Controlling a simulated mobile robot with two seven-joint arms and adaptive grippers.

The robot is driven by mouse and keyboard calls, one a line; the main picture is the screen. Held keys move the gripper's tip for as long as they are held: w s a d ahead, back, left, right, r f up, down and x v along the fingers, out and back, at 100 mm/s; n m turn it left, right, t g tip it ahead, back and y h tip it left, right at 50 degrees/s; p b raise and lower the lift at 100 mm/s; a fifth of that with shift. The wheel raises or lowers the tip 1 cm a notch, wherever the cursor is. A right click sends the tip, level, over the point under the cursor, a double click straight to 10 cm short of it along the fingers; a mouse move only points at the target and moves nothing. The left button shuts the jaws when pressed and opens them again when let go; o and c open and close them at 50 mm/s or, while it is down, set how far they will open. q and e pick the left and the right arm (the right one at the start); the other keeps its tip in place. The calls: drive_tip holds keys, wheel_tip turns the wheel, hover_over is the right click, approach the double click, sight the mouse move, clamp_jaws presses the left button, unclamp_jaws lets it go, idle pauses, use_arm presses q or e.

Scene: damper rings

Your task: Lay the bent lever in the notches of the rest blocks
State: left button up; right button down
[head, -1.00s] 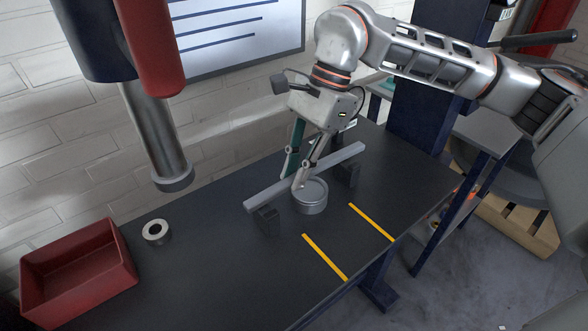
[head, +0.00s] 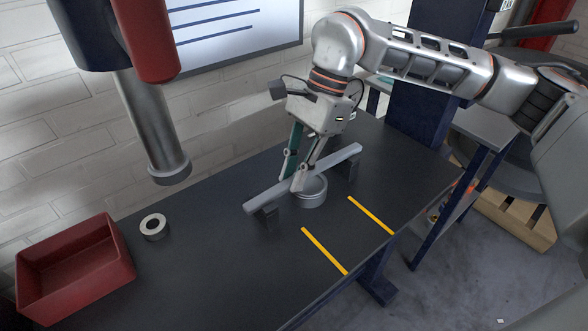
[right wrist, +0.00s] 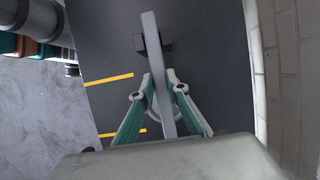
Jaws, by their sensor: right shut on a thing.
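The bent lever (head: 333,163) is a long grey bar with a slight bend, lying across the two dark rest blocks. My right gripper (head: 296,187) is shut on it near its middle, fingers pointing down. In the right wrist view the lever (right wrist: 153,30) runs lengthwise between the fingertips (right wrist: 163,88). The near-left rest block (head: 267,216) is under one end and the far-right rest block (head: 351,172) under the other. The lever hides the notches, so I cannot tell whether it is seated. My left gripper is out of view.
A small ring (head: 153,226) and a red bin (head: 75,268) are at the left. Two yellow strips (head: 325,251) mark the front, where the table is clear.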

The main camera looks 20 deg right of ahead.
drive_tip(key=shift+f, duration=0.25)
idle(0.8)
drive_tip(key=c, duration=1.9)
unclamp_jaws()
drive_tip(key=v, duration=1.2)
drive_tip(key=shift+a+r, duration=0.1)
